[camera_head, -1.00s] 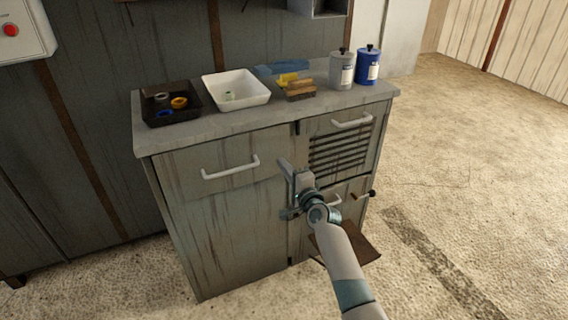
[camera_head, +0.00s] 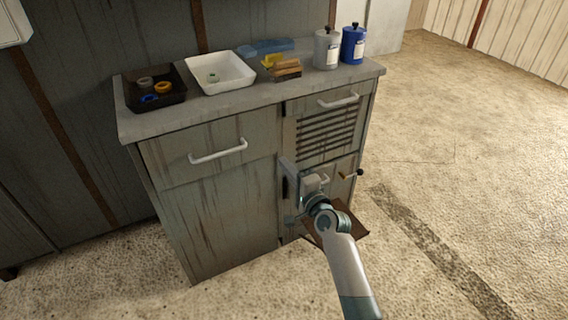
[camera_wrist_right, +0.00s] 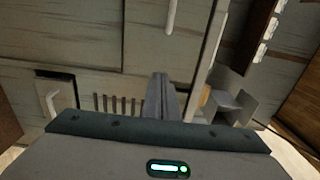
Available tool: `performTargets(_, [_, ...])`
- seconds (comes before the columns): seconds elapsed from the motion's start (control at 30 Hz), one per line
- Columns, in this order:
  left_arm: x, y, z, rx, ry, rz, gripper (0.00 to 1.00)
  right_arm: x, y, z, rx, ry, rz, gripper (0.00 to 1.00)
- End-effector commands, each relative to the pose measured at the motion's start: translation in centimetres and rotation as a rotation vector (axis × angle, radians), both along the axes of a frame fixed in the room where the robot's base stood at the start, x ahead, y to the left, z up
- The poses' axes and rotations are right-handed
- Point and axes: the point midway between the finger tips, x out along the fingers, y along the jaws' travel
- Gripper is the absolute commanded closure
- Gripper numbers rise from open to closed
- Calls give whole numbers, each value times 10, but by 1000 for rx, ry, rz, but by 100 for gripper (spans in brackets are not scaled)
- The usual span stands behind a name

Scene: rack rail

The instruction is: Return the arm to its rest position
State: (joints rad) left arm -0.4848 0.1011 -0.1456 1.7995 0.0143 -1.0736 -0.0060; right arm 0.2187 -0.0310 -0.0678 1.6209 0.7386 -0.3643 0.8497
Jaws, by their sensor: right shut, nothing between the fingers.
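My right arm (camera_head: 347,270) comes in from the bottom right of the head view and reaches toward the front of the grey cabinet (camera_head: 220,230). My right gripper (camera_head: 289,176) is in front of the cabinet, near the middle of its face and below the slatted vent. Its fingers (camera_wrist_right: 163,97) show together in the right wrist view, shut and empty. In the head view I cannot tell how far the fingers are from the cabinet face. My left gripper is not in view.
The worktop (camera_head: 220,101) holds a black tray (camera_head: 165,104), a white tray (camera_head: 235,84), brushes (camera_head: 286,69), a grey can (camera_head: 327,48) and a blue can (camera_head: 353,44). A brown panel (camera_head: 352,229) juts out low behind my arm. Floor at right is clear.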

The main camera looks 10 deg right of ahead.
Motion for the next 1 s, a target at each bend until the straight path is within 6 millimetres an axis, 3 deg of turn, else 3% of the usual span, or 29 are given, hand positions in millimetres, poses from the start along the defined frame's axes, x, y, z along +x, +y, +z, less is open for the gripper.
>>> performTargets(0.37, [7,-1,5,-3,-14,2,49,0,0,-1,-2,2,0,100])
performTargets(0.57, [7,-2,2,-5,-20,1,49,-8,0,-25,-65,30,-1,100])
performTargets(0.67, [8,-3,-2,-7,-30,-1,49,-21,-1,-56,-150,67,1,100])
performTargets(0.77, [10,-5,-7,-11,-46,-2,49,-41,-3,-98,-272,116,12,100])
performTargets(1.0, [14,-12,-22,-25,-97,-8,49,-125,-13,-220,-647,254,100,100])
